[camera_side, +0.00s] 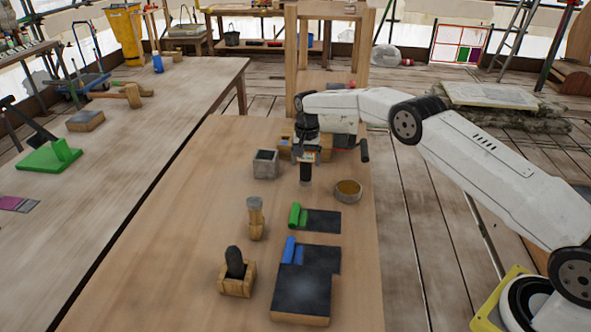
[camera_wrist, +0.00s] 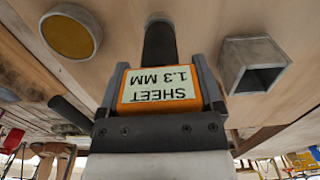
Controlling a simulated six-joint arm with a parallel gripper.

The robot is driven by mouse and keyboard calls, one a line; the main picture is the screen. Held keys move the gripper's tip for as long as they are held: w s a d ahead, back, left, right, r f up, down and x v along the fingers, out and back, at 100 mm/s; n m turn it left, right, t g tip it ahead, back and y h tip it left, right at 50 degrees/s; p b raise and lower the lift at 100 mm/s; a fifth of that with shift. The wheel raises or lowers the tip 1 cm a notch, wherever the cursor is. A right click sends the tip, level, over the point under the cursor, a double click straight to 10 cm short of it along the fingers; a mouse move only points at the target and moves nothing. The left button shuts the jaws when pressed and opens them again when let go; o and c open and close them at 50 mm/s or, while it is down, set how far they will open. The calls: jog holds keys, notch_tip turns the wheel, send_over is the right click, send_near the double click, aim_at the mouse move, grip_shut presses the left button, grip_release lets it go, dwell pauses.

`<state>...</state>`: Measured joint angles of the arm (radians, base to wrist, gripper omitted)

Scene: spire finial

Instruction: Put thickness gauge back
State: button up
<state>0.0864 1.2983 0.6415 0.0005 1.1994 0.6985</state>
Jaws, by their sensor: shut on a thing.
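The thickness gauge (camera_wrist: 160,90) is an orange block with a pale label reading "SHEET 1.3 MM", upside down in the wrist view, and a dark round shaft (camera_wrist: 159,45) beyond it. My gripper (camera_wrist: 161,82) is shut on the orange block, one finger on each side. In the side view my gripper (camera_side: 305,153) holds it above the wooden table (camera_side: 190,210), with the dark shaft (camera_side: 306,174) pointing down. A grey square open box (camera_side: 265,164) stands just left of it, its hollow also visible in the wrist view (camera_wrist: 254,65).
Nearer the camera are a green piece (camera_side: 297,215) and a blue piece (camera_side: 289,248) on dark plates, a wooden peg (camera_side: 255,218), and a wooden block (camera_side: 237,280) holding a black piece.

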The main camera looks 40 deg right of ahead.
jog(key=shift+f, duration=1.3)
jog(key=shift+f, duration=0.15)
jog(key=o, duration=1.3)
notch_tip(320, 180, up, 12)
jog(key=shift+r, duration=0.15)
jog(key=shift+s, duration=0.1)
